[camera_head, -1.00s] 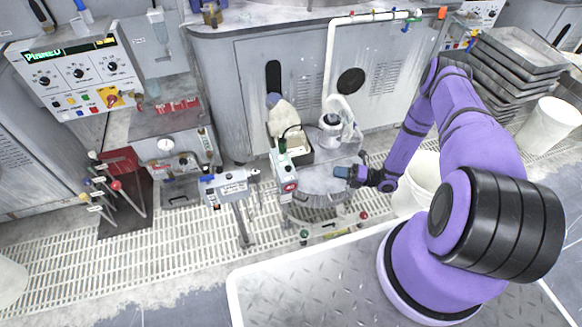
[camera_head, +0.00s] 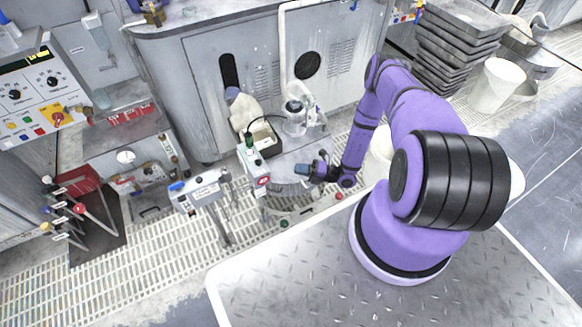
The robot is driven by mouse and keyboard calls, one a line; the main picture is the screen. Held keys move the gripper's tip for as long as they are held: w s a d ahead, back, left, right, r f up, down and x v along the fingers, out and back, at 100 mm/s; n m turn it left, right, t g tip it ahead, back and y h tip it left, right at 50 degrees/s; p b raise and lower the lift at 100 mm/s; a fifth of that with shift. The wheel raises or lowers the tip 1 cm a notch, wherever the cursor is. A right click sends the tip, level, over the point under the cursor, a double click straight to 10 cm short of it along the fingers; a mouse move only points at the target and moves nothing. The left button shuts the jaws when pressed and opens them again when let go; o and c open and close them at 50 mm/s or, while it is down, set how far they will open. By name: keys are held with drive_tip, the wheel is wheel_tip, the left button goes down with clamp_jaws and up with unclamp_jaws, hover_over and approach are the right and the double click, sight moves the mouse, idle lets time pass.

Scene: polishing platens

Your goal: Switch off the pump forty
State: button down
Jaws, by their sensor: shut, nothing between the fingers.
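A small grey-white box (camera_head: 254,168) with a red label on its front and a dark knob on top stands on the floor grating near the middle of the head view. It looks like a pump control box, but its number is too small to read surely. A second grey box (camera_head: 202,190) with a blue part on top stands on a post to its left. My gripper (camera_head: 302,169) is shut and empty, just right of the red-labelled box and pointing left at it. A gap shows between them. Any switch on the box is not clear.
A panel with knobs (camera_head: 35,95) stands at upper left, with several levers (camera_head: 75,210) below it. A black tray (camera_head: 262,138) and a white pump-like part (camera_head: 298,112) stand behind the box. Stacked grey trays (camera_head: 455,45) and a white bucket (camera_head: 495,85) are at upper right.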

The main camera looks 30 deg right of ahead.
sight(258, 164)
drive_tip(key=x, duration=1.2)
drive_tip(key=shift+a, duration=0.1)
drive_tip(key=shift+w+r+m+h, duration=0.25)
drive_tip(key=shift+w+m+h, duration=0.05)
drive_tip(key=shift+m, duration=0.1)
drive_tip(key=shift+w+r+m+g+h, duration=0.35)
drive_tip(key=shift+w+m+h, duration=0.1)
drive_tip(key=shift+m, duration=0.25)
drive_tip(key=shift+w+r+m+g+h, duration=0.35)
drive_tip(key=shift+w+m, duration=0.15)
drive_tip(key=shift+m, duration=0.2)
drive_tip(key=shift+w+r+m+g+h, duration=0.2)
drive_tip(key=shift+w+m+g+h, duration=0.3)
drive_tip(key=shift+w+m+g, duration=0.8)
drive_tip(key=shift+w+m, duration=0.25)
drive_tip(key=shift+m, duration=0.15)
drive_tip(key=shift+r, duration=0.1)
